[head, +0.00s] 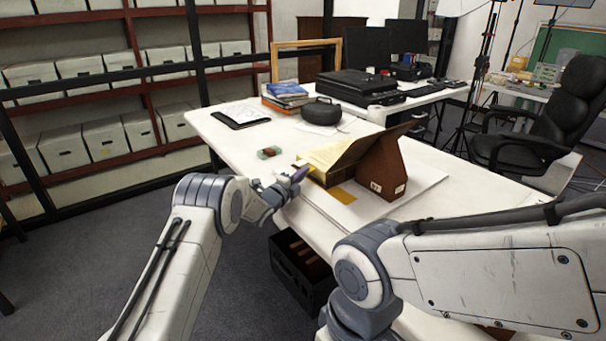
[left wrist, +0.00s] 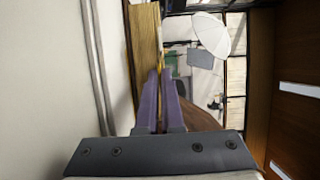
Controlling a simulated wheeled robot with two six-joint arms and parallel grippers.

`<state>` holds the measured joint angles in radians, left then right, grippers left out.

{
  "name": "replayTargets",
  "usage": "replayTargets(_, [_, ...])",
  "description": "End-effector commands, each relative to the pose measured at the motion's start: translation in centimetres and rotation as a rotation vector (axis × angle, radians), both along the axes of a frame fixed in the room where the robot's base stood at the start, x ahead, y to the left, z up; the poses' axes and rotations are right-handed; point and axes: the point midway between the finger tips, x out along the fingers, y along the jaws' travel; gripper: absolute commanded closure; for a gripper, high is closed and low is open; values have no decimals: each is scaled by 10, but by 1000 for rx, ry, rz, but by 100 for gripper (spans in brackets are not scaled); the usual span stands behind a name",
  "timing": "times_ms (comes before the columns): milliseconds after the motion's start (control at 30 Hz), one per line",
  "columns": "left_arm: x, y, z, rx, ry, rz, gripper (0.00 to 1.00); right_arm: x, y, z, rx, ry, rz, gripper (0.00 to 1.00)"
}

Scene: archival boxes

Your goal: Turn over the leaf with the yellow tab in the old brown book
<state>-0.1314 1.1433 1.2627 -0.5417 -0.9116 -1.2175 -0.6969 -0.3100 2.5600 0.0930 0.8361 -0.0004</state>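The old brown book (head: 382,165) lies on the pale table. Its brown cover side stands steeply at the right, and its cream leaves (head: 333,152) slope to the left. A small yellow patch (head: 300,164), probably the tab, shows at the book's left edge. My left gripper (head: 299,174), with purple fingers, is at that edge, beside the yellow. In the left wrist view the fingers (left wrist: 161,78) are close together, with yellow just past their tips, beside the page block (left wrist: 146,50). I cannot tell whether they touch a leaf. My right gripper is out of view.
A yellow piece (head: 342,195) lies in front of the book. A black round case (head: 315,111) and stacked books (head: 285,92) stand farther back. A dark crate (head: 297,268) is below the table's front edge.

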Motion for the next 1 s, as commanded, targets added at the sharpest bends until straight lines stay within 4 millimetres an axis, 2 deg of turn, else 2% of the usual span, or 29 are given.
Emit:
replayTargets(267, [0, 2, -2, 11, -14, 3, 100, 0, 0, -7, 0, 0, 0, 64])
replayTargets(467, [1, 2, 0, 59, -81, 3, 100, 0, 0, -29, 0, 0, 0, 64])
replayTargets(667, [1, 3, 6, 147, -207, 3, 100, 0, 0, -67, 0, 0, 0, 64])
replayTargets(1000, [-3, 1, 26, 338, -470, 5, 100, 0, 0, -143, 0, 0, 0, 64])
